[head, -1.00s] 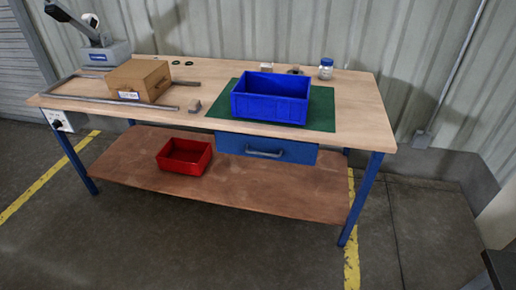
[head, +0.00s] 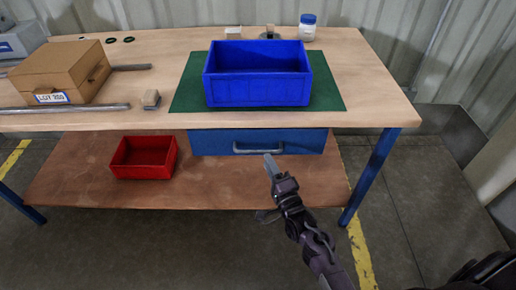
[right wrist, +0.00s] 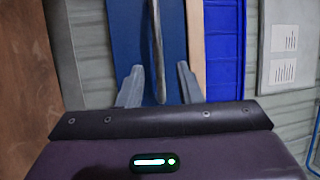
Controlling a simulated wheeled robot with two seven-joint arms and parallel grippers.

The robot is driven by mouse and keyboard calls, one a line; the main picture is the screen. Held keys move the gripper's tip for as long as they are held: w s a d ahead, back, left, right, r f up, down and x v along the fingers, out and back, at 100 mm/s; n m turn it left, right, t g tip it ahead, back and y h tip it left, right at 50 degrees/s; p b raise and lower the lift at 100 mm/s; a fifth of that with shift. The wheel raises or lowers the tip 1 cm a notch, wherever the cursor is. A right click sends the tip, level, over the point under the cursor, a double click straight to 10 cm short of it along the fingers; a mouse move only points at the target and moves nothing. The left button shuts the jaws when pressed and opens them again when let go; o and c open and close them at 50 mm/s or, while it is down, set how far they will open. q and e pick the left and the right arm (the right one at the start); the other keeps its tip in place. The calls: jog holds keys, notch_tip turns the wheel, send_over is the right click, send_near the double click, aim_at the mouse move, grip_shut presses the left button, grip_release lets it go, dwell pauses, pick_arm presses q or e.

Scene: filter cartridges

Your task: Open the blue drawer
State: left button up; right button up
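The blue drawer (head: 212,143) hangs under the tabletop and looks closed. Its grey bar handle (head: 243,150) runs across the middle of its front. My right gripper (head: 271,163) is just in front of and slightly below the handle's right part in the head view. In the right wrist view the gripper (right wrist: 159,85) is open, with one finger on each side of the handle (right wrist: 157,45), against the blue drawer front (right wrist: 127,35). The fingers do not look closed on the bar. My left gripper is not in view.
On the workbench (head: 375,100), a blue bin (head: 258,92) stands on a green mat (head: 188,92) above the drawer. A cardboard box (head: 65,75) is at left and a jar (head: 308,28) at the back. A red bin (head: 143,172) sits on the lower shelf (head: 80,185).

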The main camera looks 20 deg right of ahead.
aim_at(262, 152)
jog(key=shift+x, duration=2.75)
grip_shut()
jog(key=shift+f, duration=0.1)
